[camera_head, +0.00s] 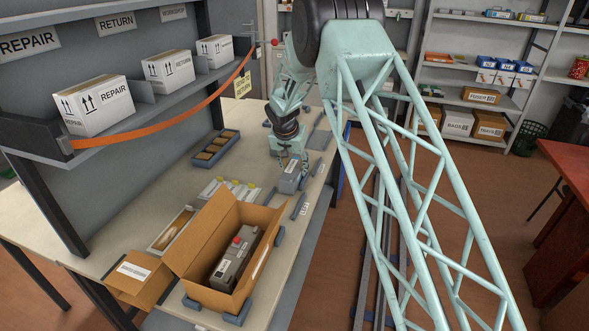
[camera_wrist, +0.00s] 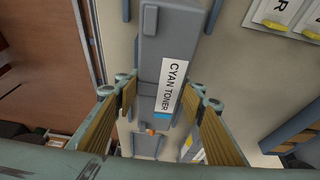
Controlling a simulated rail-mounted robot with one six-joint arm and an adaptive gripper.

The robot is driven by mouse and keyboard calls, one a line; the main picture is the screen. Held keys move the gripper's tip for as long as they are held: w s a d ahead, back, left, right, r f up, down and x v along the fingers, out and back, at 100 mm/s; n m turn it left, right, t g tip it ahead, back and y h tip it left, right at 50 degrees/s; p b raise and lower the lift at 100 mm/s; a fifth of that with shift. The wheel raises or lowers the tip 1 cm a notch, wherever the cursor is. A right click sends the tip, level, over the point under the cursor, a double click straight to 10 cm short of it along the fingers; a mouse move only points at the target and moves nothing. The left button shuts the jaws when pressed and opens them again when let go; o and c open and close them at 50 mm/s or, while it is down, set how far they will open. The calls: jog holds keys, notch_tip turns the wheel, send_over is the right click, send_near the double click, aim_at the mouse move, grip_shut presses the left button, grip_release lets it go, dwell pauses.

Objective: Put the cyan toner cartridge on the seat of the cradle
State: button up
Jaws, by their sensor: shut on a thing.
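The cyan toner cartridge (camera_wrist: 172,40) is a long grey block with a white label reading CYAN TONER and a blue patch. In the wrist view it lies between the two tan-padded fingers of my gripper (camera_wrist: 160,108), which is shut on it. In the head view my gripper (camera_head: 289,160) is over the far right part of the bench, with the grey cartridge (camera_head: 288,181) under it. I cannot tell whether the cartridge touches what is below. Grey parts (camera_head: 318,140) beside it may belong to the cradle, but I cannot make out its seat.
An open carton (camera_head: 193,246) with a dark cartridge (camera_head: 236,262) stands at the near end of the bench (camera_head: 130,225). A shelf with an orange strap (camera_head: 165,134) hangs above.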

jog(key=shift+f, duration=0.1)
jog(key=o, duration=1.3)
jog(key=shift+c, duration=0.2)
jog(key=v, duration=1.2)
jog(key=shift+p, duration=0.45)
jog(key=shift+s, duration=0.1)
